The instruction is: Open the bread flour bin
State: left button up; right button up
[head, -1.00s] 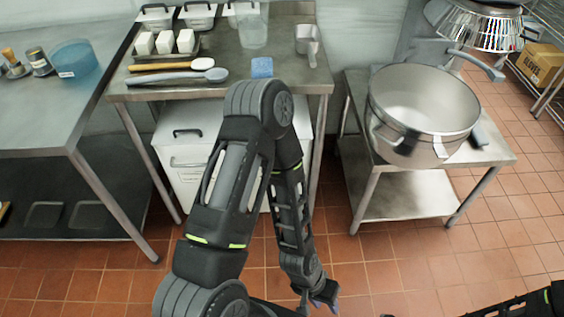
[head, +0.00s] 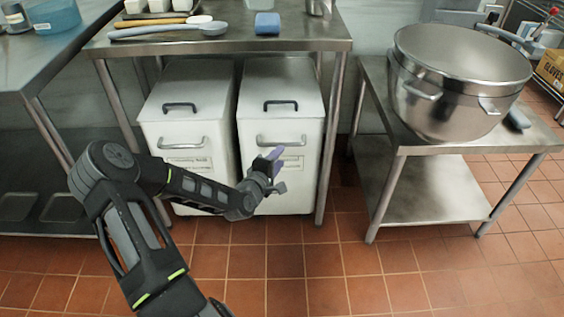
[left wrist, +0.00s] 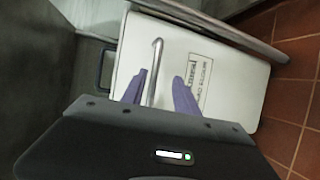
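Two white bins stand side by side under the steel table, the left bin (head: 187,110) and the right bin (head: 283,118). Each has a dark handle on its sloping lid and a metal bar handle on its front. The labels are too small to read in the head view. My left gripper (head: 270,168) is in front of the right bin, just below its bar handle (head: 281,141). In the left wrist view, the purple fingers (left wrist: 160,93) are open, with the bar handle (left wrist: 156,58) running between them. I cannot tell whether they touch it. The right gripper is out of view.
The steel table (head: 215,45) overhangs the bins, and its right leg (head: 330,140) stands close beside the right bin. A low steel stand (head: 420,140) with a large pot (head: 455,80) is to the right. The tiled floor in front is clear.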

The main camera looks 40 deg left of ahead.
aim_at(282, 144)
pick_arm(q)
jog(key=shift+s+a+r+n, duration=0.1)
jog(key=shift+a+r+n, duration=0.05)
jog(key=shift+a, duration=0.3)
jog(key=shift+s+a+r+n, duration=0.1)
jog(key=shift+a+n, duration=0.05)
jog(key=shift+a, duration=0.3)
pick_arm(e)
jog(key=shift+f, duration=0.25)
